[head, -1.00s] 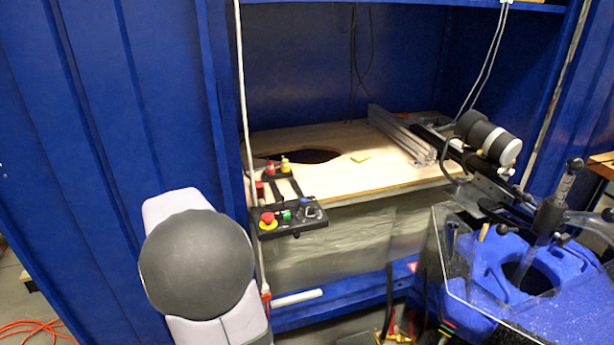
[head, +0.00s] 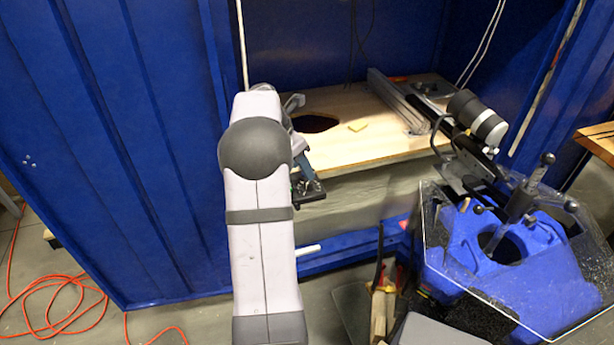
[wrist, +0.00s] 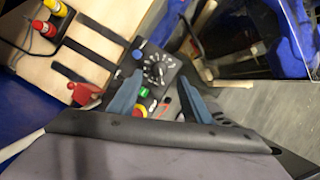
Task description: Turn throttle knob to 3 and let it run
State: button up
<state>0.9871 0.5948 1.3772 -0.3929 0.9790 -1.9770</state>
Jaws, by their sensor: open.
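The black control box (head: 311,190) hangs at the front edge of the wooden tank top; my arm hides most of it in the head view. In the wrist view, the throttle knob (wrist: 156,72) is a dark dial with pale markings around it. Beside it are a blue button (wrist: 137,54), a green button (wrist: 144,92) and a red and yellow emergency stop (wrist: 140,110). My gripper (wrist: 164,80) is open and faces the box, its two blue-grey fingers on either side of the knob area. I cannot tell if they touch the knob.
Red and yellow connectors (wrist: 50,18) stand on the wooden top (head: 365,150), which has a dark opening (head: 315,123). A thruster rig with a black and white cylinder (head: 478,117) and a blue stand with a clear cover (head: 510,250) are at right.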

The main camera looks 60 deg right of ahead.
aim_at(307, 183)
jog(key=shift+x, duration=3.45)
jog(key=shift+a, duration=0.1)
jog(key=c, duration=1)
